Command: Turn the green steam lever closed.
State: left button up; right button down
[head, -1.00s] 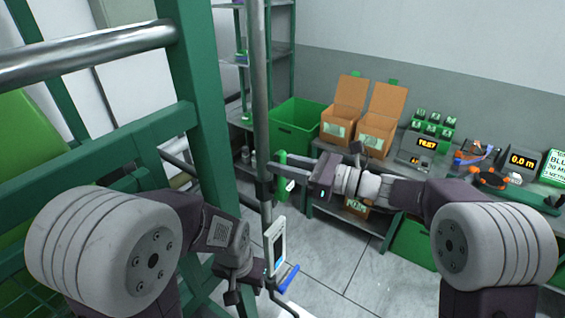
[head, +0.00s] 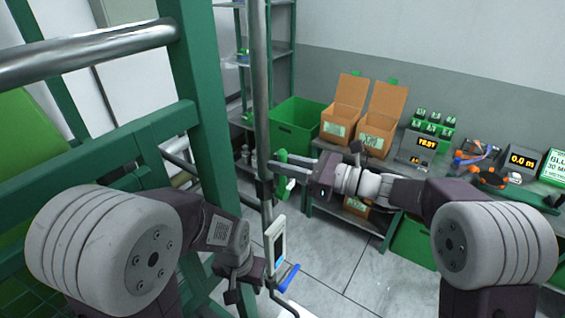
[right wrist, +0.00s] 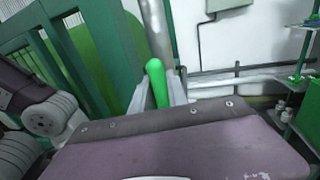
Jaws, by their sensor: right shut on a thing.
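The green steam lever (head: 281,158) is on the vertical steel pipe (head: 261,90) near the middle of the head view. My right gripper (head: 284,174) reaches in from the right and is shut on the lever. In the right wrist view the lever (right wrist: 155,82) stands up as a rounded green bar between the two fingers; its lower part is hidden by the gripper body. My left gripper (head: 246,292) is low, left of the pipe, with its fingers apart and nothing seen between them.
A white gauge with a screen (head: 276,240) and a blue handle (head: 289,276) are on the pipework below the lever. A green frame (head: 205,110) stands to the left. A bench with cartons (head: 345,110), displays and a green bin (head: 297,125) is behind. Floor between is clear.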

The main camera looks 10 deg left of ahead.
jog(key=shift+w+r, duration=0.1)
jog(key=shift+r, duration=0.1)
dwell(0.6)
jog(key=w+d+f+m+t+p, duration=0.1)
jog(key=w+f+m, duration=0.3)
jog(key=m, duration=0.6)
jog(key=w+d+f+m+t+y+p, duration=0.1)
jog(key=w+d+f+m+t+p, duration=0.1)
jog(key=m, duration=0.8)
jog(key=shift+w+d+f+t+p, duration=0.2)
jog(key=shift+w+f+t+p, duration=0.4)
jog(key=shift+w+f+p, duration=1.2)
jog(key=shift+s+f+b, duration=0.3)
jog(key=shift+f+b, duration=0.05)
jog(key=shift+b, duration=0.1)
jog(key=c, duration=1.3)
grip_release()
jog(key=shift+c, duration=0.2)
jog(key=shift+o, duration=0.2)
